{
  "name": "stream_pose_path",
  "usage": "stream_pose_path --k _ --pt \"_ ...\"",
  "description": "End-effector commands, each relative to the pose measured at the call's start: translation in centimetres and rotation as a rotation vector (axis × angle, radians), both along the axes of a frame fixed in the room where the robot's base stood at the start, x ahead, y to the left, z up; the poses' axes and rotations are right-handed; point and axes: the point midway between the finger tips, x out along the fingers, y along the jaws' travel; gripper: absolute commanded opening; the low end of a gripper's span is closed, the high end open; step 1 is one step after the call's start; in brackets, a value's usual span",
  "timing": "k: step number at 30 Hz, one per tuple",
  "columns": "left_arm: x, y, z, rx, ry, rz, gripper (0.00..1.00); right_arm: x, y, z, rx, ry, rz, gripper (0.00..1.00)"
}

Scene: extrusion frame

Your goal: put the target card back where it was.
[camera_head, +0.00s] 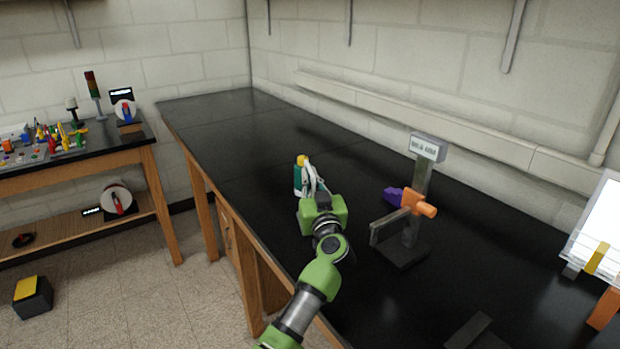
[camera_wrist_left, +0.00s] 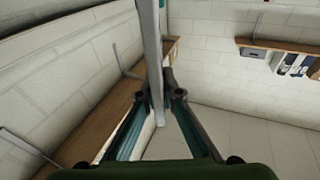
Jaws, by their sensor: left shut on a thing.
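My left gripper (camera_head: 318,184) is over the black bench near its front edge. In the left wrist view its fingers (camera_wrist_left: 160,92) are shut on a thin, pale grey flat thing (camera_wrist_left: 152,45), seen edge-on. It looks like the card, but its face is hidden. In the camera_head view a teal and white thing with a yellow top (camera_head: 298,178) shows right at the fingertips, partly behind them. I cannot tell whether it is the held thing or stands behind it. My right gripper is not in view.
A grey post stand (camera_head: 422,180) with a label and an orange and purple clamp (camera_head: 413,203) stands right of the gripper. A white tilted panel (camera_head: 603,222) is at the far right. The back-left bench top (camera_head: 235,115) is clear. A side table (camera_head: 85,148) holds small coloured pieces.

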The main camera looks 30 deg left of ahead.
Motion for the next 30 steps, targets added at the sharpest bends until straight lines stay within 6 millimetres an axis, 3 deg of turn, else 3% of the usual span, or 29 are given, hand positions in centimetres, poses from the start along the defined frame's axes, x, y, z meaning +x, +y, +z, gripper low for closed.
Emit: stream_pose_path --k 5,8,21,30 --pt "0.0 0.0 -0.2 0.002 0.001 0.0 0.0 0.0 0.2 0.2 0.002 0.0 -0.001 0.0" --pt "0.0 0.0 -0.3 0.001 0.001 0.001 0.23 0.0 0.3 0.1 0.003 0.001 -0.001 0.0" --pt "-0.2 -0.2 0.0 -0.002 -0.001 -0.001 0.23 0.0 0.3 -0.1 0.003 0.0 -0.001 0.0" --pt "-4.3 -4.4 -1.1 -0.004 0.002 -0.001 0.23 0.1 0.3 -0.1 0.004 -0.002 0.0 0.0"
